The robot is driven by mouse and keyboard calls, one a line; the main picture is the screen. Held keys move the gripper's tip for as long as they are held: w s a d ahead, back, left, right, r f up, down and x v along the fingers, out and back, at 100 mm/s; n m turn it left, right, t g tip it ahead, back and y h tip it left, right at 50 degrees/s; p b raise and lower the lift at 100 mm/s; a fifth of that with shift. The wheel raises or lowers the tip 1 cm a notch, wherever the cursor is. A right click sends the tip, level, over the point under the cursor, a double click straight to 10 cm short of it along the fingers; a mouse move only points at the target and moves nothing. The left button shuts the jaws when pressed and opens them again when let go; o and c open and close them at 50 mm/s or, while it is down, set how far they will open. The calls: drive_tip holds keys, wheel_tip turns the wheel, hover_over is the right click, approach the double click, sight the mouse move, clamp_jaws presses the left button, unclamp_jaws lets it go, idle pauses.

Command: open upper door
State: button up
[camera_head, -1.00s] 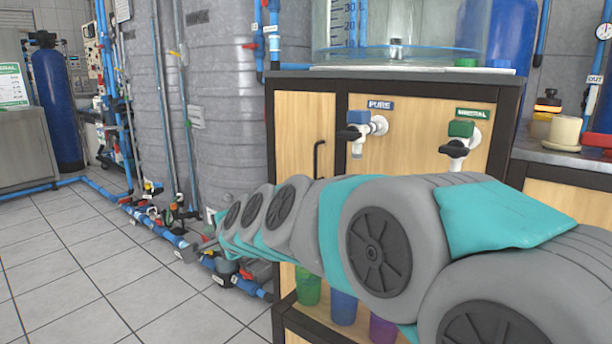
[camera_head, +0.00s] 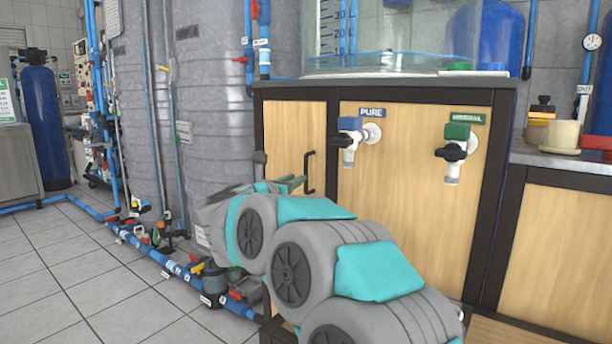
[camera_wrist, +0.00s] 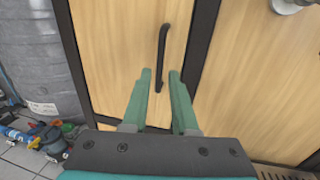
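The upper door is a narrow light-wood door (camera_head: 290,125) in a dark frame, left of the tap panel. It is closed, and it fills the middle of the wrist view (camera_wrist: 110,50). Its black vertical bar handle (camera_head: 309,172) also shows in the wrist view (camera_wrist: 163,45). My gripper (camera_head: 298,182) is open, its green fingers (camera_wrist: 160,72) parted and pointing at the door. In the wrist view the handle's lower part lies in line with the gap between the fingertips. I cannot tell whether they touch it. My arm hides the cabinet's lower part in the head view.
Taps labelled PURE (camera_head: 352,137) and MINERAL (camera_head: 457,143) stick out right of the door. A clear tank (camera_head: 390,45) stands on top. Grey tanks (camera_head: 215,100) and blue floor pipes (camera_head: 165,262) lie left. The tiled floor (camera_head: 60,270) is clear at front left.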

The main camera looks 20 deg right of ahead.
sight(305, 173)
drive_tip(key=x, duration=0.7)
drive_tip(key=shift+w+d+p, duration=0.2)
drive_tip(key=shift+p, duration=0.1)
clamp_jaws()
idle(1.2)
